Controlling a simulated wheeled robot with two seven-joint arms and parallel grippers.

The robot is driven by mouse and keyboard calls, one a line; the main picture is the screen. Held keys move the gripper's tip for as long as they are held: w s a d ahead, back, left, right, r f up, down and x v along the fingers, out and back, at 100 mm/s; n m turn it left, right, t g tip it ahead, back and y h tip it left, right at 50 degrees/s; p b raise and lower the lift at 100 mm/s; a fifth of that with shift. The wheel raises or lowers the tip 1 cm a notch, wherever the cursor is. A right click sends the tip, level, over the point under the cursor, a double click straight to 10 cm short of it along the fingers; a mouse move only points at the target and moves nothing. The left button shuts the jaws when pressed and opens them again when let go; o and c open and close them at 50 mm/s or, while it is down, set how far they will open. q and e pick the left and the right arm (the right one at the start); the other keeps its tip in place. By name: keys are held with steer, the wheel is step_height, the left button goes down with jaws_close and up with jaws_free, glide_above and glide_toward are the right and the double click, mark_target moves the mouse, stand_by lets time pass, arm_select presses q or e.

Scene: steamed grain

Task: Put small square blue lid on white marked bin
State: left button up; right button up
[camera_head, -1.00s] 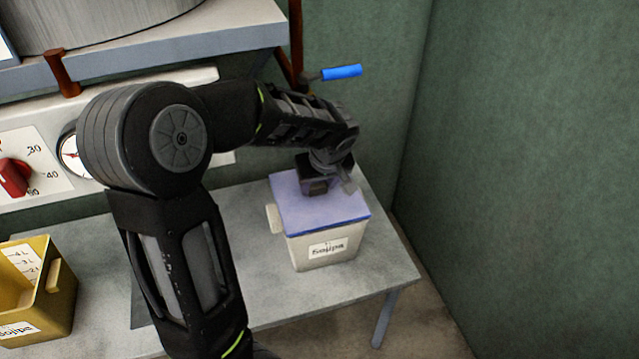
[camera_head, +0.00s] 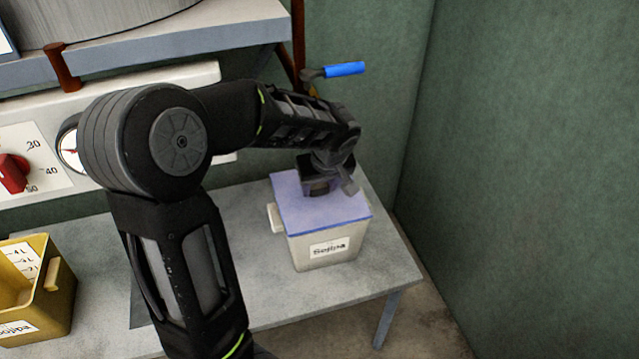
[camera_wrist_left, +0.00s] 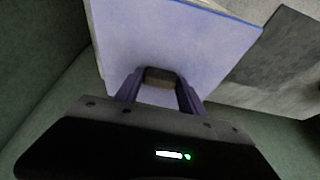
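The small square blue lid (camera_head: 300,212) lies flat on top of the white marked bin (camera_head: 318,262), which has a label on its front face. The lid covers the bin's opening, so I cannot see inside. My left gripper (camera_head: 318,188) reaches down to the lid's upper middle from above. In the left wrist view the lid (camera_wrist_left: 190,40) fills the upper middle, and my left gripper (camera_wrist_left: 160,85) has its fingers on either side of a small grey-brown handle (camera_wrist_left: 160,77). The fingers appear to touch it. My right gripper is not in view.
A yellow bin (camera_head: 50,300) with markings stands at the table's left. A shelf (camera_head: 190,55) and a panel with a red knob (camera_head: 12,172) are behind. A blue-handled lever (camera_head: 344,69) is above the lid. The green wall (camera_head: 530,150) is at the right.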

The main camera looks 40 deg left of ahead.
mark_target(325, 205)
arm_select(q)
steer(key=o, duration=0.5)
steer(key=shift+f, duration=0.25)
steer(key=shift+s, duration=0.1)
steer(key=v, duration=0.8)
steer(key=shift+w, duration=0.25)
